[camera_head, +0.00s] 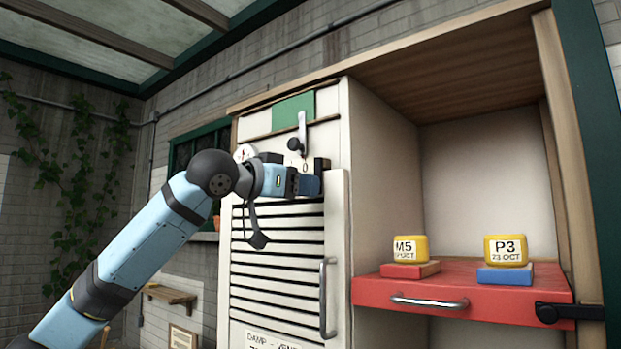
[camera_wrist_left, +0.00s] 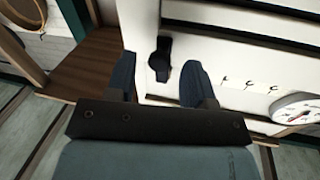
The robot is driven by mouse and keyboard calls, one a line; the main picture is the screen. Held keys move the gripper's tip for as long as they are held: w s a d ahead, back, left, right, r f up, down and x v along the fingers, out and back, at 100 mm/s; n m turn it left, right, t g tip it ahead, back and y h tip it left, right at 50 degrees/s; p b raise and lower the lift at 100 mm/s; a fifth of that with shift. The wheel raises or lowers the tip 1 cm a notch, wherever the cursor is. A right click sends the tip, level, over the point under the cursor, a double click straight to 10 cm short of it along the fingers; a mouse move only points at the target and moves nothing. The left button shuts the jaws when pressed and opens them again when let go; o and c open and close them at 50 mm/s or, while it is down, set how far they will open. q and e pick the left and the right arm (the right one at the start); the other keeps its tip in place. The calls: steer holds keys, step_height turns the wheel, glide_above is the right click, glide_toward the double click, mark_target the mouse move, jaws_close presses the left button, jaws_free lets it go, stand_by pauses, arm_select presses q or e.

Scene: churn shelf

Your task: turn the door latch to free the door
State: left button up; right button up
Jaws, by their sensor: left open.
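The white slatted door (camera_head: 275,270) stands upright, closed against the cabinet as far as I can see, with a silver vertical handle (camera_head: 323,297) at its right edge. A dark latch (camera_head: 322,164) sits near the door's upper right edge, partly hidden by my gripper. In the left wrist view the black latch (camera_wrist_left: 160,60) shows against the white panel, between and a little beyond my fingertips. My left gripper (camera_head: 310,184) is open, its dark blue fingers on either side of the latch; I cannot tell whether they touch it. My right gripper is not in view.
A silver lever (camera_head: 302,130) with a black knob hangs above the gripper, and a round dial (camera_head: 245,152) is behind the wrist. Right of the door is an open bay with a red drawer (camera_head: 455,292) carrying yellow blocks M5 (camera_head: 410,249) and P3 (camera_head: 506,250).

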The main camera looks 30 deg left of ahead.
arm_select(q)
steer(key=x, duration=0.2)
steer(key=shift+w+d+p, duration=0.1)
steer(key=shift+w+p, duration=0.15)
steer(key=shift+p, duration=0.05)
